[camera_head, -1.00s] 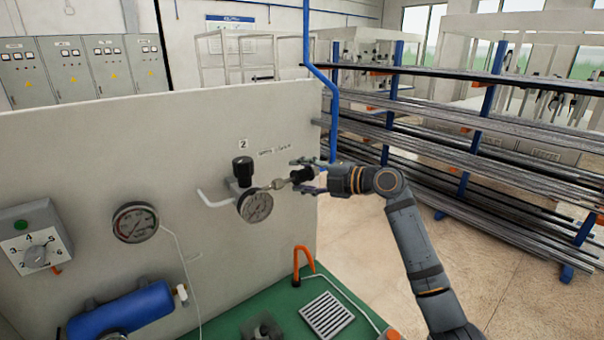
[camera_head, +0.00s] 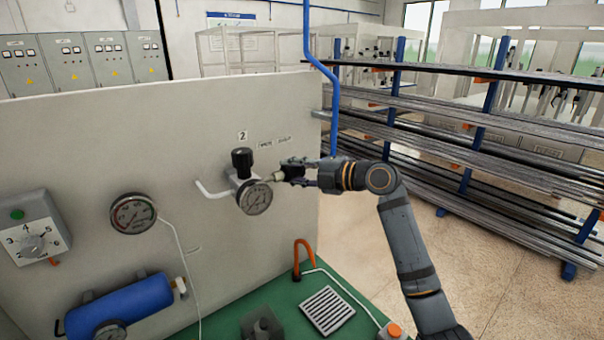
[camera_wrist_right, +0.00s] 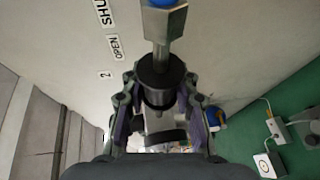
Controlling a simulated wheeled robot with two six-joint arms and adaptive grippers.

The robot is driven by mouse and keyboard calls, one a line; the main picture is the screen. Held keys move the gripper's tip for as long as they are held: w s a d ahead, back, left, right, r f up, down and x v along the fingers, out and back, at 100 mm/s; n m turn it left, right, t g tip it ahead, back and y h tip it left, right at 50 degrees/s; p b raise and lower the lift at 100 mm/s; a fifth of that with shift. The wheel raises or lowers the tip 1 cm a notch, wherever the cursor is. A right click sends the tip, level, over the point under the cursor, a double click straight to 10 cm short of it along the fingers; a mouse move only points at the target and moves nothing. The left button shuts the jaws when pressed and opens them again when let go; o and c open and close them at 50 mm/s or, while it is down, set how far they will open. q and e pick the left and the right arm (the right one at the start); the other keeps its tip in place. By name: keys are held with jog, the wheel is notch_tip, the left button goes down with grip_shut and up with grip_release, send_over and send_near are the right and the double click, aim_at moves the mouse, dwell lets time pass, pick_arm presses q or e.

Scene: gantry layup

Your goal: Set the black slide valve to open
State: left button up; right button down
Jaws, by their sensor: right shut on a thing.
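The black slide valve is a dark sleeve (camera_head: 291,171) on a metal fitting, just right of the pressure gauge (camera_head: 256,198) on the upright panel. My right gripper (camera_head: 304,173) comes from the right and is shut on the sleeve. In the right wrist view the black sleeve (camera_wrist_right: 160,78) sits between the two fingers of my right gripper (camera_wrist_right: 160,105), with the silver hex fitting (camera_wrist_right: 163,30) beyond it. A label strip with "SHUT" and "OPEN" (camera_wrist_right: 115,46) shows beside it on the panel. My left gripper is out of view.
A black knob (camera_head: 242,160) stands above the gauge. Another gauge (camera_head: 133,213), a dial box (camera_head: 34,228) and a blue cylinder (camera_head: 120,305) are at the left. An orange hook (camera_head: 303,255) and a grate (camera_head: 327,310) are on the green bench. Pipe racks stand behind at the right.

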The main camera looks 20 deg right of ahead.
jog(key=shift+a+f, duration=0.1)
jog(key=shift+f, duration=0.05)
jog(key=c, duration=1.3)
grip_release()
jog(key=shift+c, duration=0.2)
jog(key=o, duration=0.3)
jog(key=shift+a, duration=0.3)
jog(key=shift+o, duration=0.2)
jog(key=shift+d, duration=0.2)
jog(key=shift+s+d, duration=0.2)
jog(key=shift+d, duration=0.05)
jog(key=v, duration=1.1)
jog(key=shift+s+r, duration=0.2)
jog(key=shift+s, duration=0.05)
